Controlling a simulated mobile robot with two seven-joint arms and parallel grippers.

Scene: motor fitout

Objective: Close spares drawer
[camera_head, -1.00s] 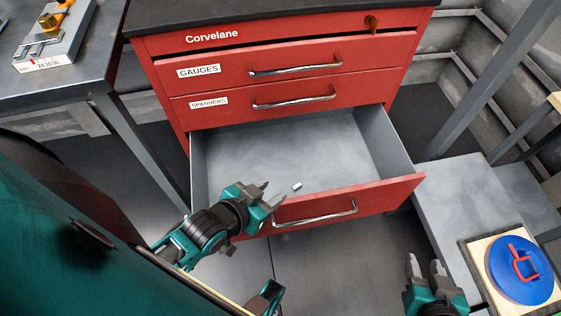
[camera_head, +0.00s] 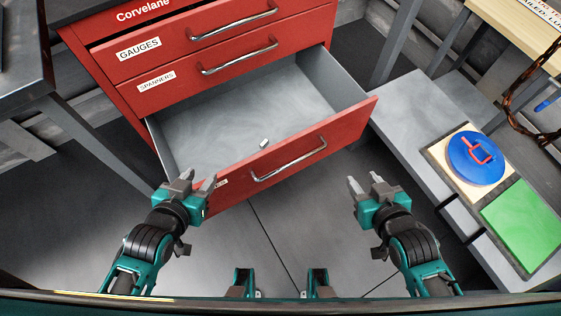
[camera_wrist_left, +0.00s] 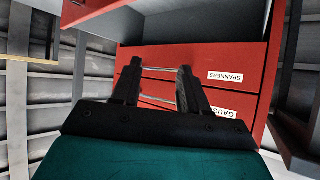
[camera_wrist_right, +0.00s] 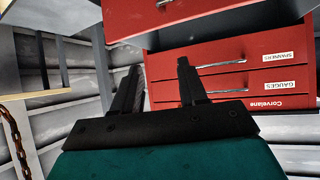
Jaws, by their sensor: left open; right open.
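The red cabinet's bottom drawer (camera_head: 290,160) is pulled out, with a silver handle (camera_head: 290,160) on its front and a small metal cylinder (camera_head: 264,143) on its grey floor. Its label is partly hidden behind my left gripper (camera_head: 192,184), which is open and empty at the left end of the drawer front. I cannot tell whether it touches. My right gripper (camera_head: 364,184) is open and empty, in front of and to the right of the drawer. Both wrist views show the cabinet beyond the fingers, with the spanners drawer (camera_wrist_left: 220,65) and the gauges drawer (camera_wrist_right: 270,87) shut.
A grey bench (camera_head: 400,117) stands right of the drawer, holding a blue disc with a red handle (camera_head: 475,158) and a green square (camera_head: 522,226). A dark table (camera_head: 20,90) is at the left. The floor (camera_head: 255,240) before the drawer is clear.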

